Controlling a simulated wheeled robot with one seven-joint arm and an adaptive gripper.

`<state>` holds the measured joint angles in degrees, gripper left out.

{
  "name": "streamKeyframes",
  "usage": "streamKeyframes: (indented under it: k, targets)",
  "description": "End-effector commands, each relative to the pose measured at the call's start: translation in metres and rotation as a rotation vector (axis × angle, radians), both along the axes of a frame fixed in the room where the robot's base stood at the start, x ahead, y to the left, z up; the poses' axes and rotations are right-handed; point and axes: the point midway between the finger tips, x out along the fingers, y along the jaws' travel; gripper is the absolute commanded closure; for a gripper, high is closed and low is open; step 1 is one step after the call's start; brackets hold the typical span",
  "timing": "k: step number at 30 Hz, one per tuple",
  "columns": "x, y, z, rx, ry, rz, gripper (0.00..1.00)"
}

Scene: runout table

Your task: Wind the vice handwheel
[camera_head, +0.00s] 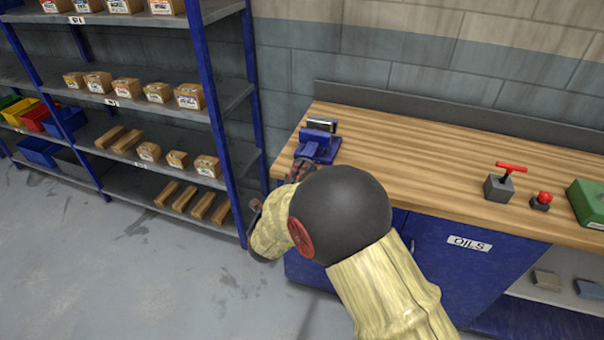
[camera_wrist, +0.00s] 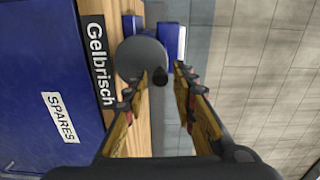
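The blue vice (camera_head: 318,148) stands at the left end of the wooden bench top, with a grey metal piece (camera_head: 322,124) at its jaws. My gripper (camera_head: 302,168) is at the near side of the vice, and my arm hides the handwheel in the head view. In the wrist view the grey round handwheel (camera_wrist: 138,58) is in front of my gripper (camera_wrist: 162,72). My fingers are apart. Part of the blue vice (camera_wrist: 171,40) shows behind the wheel.
The bench (camera_head: 420,160) has a grey block with a red T-handle (camera_head: 500,184), a red knob (camera_head: 542,200) and a green box (camera_head: 590,204) at the right. Blue shelving (camera_head: 228,130) stands close at the left. The floor (camera_head: 120,270) in front is clear.

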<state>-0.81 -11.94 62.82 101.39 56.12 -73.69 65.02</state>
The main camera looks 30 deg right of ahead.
Motion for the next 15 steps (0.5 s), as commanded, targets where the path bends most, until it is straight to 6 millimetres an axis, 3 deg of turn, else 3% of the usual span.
streamKeyframes:
  k: [9,15]
  targets:
    - [-0.001,0.001,0.000,0.001,0.000,0.000,0.70]
    - [-0.011,0.015,0.000,0.001,0.000,0.003,0.70]
